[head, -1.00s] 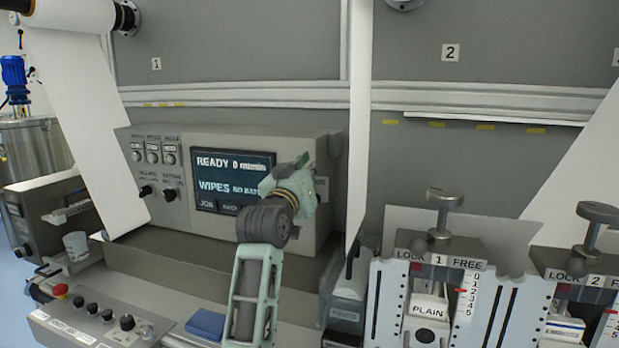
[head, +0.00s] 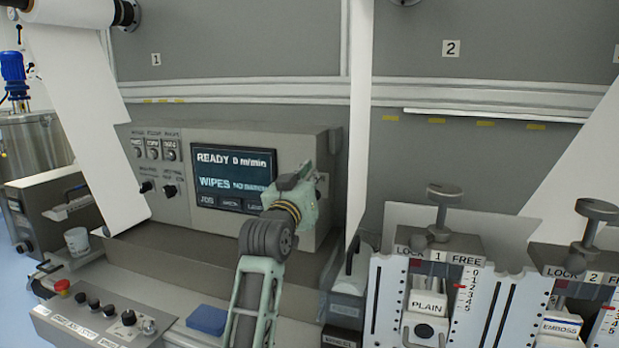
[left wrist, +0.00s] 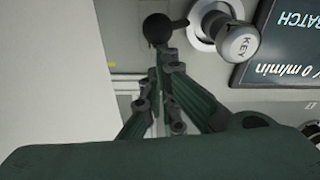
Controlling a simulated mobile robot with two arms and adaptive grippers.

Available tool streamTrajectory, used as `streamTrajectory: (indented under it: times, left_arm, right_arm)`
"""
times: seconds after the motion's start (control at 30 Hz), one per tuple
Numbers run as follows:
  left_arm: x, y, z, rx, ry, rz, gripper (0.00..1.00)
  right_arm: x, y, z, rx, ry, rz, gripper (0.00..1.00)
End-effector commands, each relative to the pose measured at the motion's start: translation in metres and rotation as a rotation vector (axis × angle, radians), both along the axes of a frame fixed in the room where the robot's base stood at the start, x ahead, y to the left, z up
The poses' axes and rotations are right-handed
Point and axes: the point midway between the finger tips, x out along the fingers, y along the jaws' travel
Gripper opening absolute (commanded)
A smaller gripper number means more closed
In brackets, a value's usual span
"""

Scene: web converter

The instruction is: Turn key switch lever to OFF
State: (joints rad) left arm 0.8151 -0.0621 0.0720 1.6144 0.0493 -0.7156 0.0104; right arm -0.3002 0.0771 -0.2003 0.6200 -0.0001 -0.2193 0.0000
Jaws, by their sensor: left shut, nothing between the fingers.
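The key switch shows in the left wrist view as a round silver knob marked KEY (left wrist: 239,45) on a pale collar. Its lever ends in a black ball (left wrist: 157,29) on the left of the knob. My left gripper (left wrist: 164,72) is shut and empty, its fingertips just below the black ball; I cannot tell whether they touch it. In the head view my left gripper (head: 303,183) is at the right end of the grey control console (head: 235,140) and hides the key switch. My right gripper is not in view.
The console's screen (head: 234,172) reads READY 0 m/min and is left of my gripper. A blue pad (head: 207,319) lies on the bench below. A white web (head: 357,120) hangs just right of the console. LOCK/FREE stations (head: 440,257) stand at the right.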

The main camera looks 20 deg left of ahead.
Motion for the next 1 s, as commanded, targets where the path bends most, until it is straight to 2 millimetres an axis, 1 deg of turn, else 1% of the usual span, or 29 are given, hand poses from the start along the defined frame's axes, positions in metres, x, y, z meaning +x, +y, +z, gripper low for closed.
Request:
streamTrajectory:
  times: [0.27, 0.47, 0.8, 1.0]
  left_arm:
    - [0.0, -0.002, -0.004, 0.053, 0.0, 0.0, 0.0]
    - [0.0, -0.005, -0.011, 0.149, -0.001, 0.002, 0.0]
    - [0.0, -0.014, -0.032, 0.454, -0.011, 0.001, 0.0]
    - [0.0, -0.015, -0.047, 0.644, -0.017, 0.001, 0.0]
  right_arm:
    - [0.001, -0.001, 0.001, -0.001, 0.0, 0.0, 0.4]
    - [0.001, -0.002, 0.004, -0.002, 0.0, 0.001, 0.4]
    - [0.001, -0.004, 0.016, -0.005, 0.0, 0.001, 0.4]
    - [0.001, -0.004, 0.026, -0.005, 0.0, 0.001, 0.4]
